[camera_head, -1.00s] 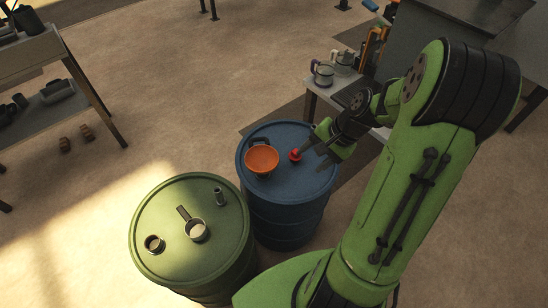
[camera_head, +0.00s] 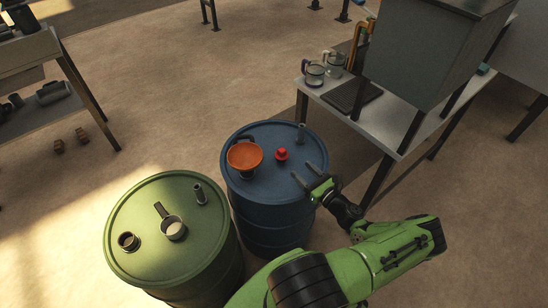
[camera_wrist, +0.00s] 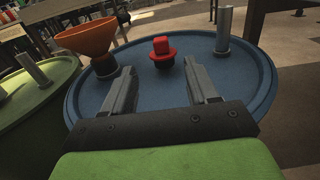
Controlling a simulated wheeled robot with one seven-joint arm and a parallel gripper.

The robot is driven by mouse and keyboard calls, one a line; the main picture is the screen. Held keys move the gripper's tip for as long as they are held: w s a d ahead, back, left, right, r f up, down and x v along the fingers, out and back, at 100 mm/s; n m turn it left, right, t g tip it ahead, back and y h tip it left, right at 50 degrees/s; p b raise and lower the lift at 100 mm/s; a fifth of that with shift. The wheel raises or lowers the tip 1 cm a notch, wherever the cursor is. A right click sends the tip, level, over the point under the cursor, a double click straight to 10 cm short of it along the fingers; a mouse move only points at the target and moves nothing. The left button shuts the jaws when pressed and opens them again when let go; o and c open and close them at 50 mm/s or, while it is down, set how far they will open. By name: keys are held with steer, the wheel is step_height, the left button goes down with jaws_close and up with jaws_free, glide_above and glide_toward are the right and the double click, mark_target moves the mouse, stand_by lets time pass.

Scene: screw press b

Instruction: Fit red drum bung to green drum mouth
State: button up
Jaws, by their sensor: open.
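The red drum bung (camera_head: 281,154) stands upright on top of the blue drum (camera_head: 262,190); in the wrist view the bung (camera_wrist: 162,50) has a red cap over a dark lower part. My gripper (camera_head: 309,175) is open and empty at the right of the blue drum's top, pointing toward the bung. In the wrist view the bung stands beyond the fingertips (camera_wrist: 160,68), roughly centred between them. The green drum (camera_head: 150,262) stands front left of the blue one. Its top has a dark-rimmed round opening (camera_head: 128,241) and another round fitting (camera_head: 173,228) with a handle-like piece.
An orange funnel (camera_head: 245,156) sits on the blue drum left of the bung. A metal post (camera_head: 301,132) rises at its back right, and another post (camera_head: 199,193) stands on the green drum. A workbench (camera_head: 388,120) with mugs is at the back right.

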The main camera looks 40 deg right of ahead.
mark_target(279, 149)
steer(key=w, duration=0.3)
steer(key=w+b, duration=0.1)
steer(key=w, duration=0.2)
steer(key=w+d, duration=0.1)
steer(key=w, duration=0.2)
steer(key=shift+f+b, duration=0.1)
steer(key=shift+b, duration=0.3)
steer(key=w, duration=0.1)
steer(key=w+b, duration=0.1)
steer(key=w, duration=0.1)
steer(key=w+b, duration=0.1)
steer(key=w, duration=0.1)
steer(key=shift+w+d, duration=0.15)
steer(key=shift+d, duration=0.25)
steer(key=c, duration=1.1)
